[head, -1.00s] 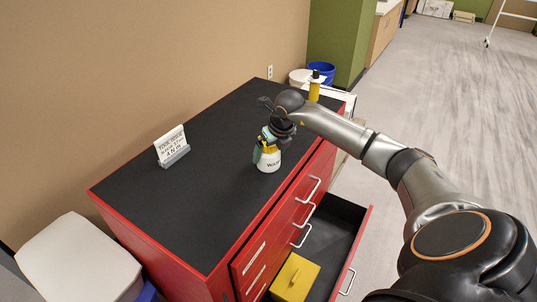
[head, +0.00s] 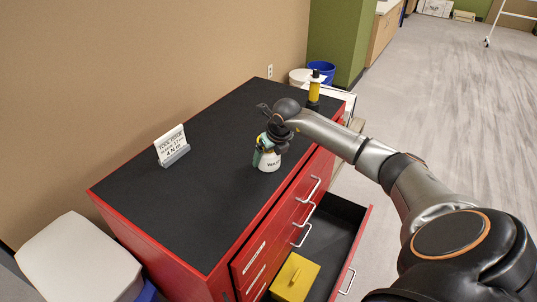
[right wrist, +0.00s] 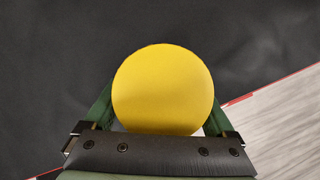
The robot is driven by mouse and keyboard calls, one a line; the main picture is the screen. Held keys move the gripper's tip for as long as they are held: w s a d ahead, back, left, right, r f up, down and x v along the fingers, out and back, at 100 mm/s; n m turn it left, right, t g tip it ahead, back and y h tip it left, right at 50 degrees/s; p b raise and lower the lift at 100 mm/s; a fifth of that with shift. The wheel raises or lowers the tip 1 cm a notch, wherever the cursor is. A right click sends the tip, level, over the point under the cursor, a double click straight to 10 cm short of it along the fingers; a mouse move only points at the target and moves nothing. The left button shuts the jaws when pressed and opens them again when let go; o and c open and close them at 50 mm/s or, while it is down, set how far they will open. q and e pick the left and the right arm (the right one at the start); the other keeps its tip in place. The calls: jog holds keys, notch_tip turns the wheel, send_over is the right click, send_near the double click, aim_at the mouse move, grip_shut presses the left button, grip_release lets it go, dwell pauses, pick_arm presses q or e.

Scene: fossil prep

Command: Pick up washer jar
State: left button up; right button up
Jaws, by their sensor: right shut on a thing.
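The washer jar (head: 269,162) is a small white jar with dark lettering, standing on the black top of the red tool cabinet. In the right wrist view its round yellow lid (right wrist: 162,88) fills the middle, between the two green fingers. My right gripper (head: 265,152) comes down over the jar from above and is shut on it. The gripper hides most of the lid in the head view. The jar looks upright; I cannot tell whether its base touches the top. My left gripper is not in view.
A sign in a grey holder (head: 174,149) stands left on the cabinet top (head: 200,205). A yellow-and-black bottle (head: 315,88) stands near the far right corner. A lower drawer (head: 338,224) is open, with a yellow box (head: 295,278) inside. The top around the jar is mostly clear.

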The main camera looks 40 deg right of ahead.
jog(key=shift+c, duration=1.2)
jog(key=shift+r, duration=0.15)
jog(key=shift+r, duration=0.5)
notch_tip(320, 180, up, 2)
jog(key=shift+d+r, duration=0.1)
jog(key=shift+r, duration=0.05)
pick_arm(q)
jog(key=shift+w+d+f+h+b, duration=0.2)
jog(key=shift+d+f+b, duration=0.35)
jog(key=shift+b, duration=0.4)
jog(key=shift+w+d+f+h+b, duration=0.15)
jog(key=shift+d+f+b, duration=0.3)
jog(key=shift+b, duration=0.45)
pick_arm(e)
jog(key=s+d+r, duration=0.2)
jog(key=s+r, duration=0.7)
jog(key=s, duration=0.4)
jog(key=shift+s+d+r, duration=0.15)
jog(key=shift+s+d, duration=0.05)
jog(key=shift+s, duration=0.15)
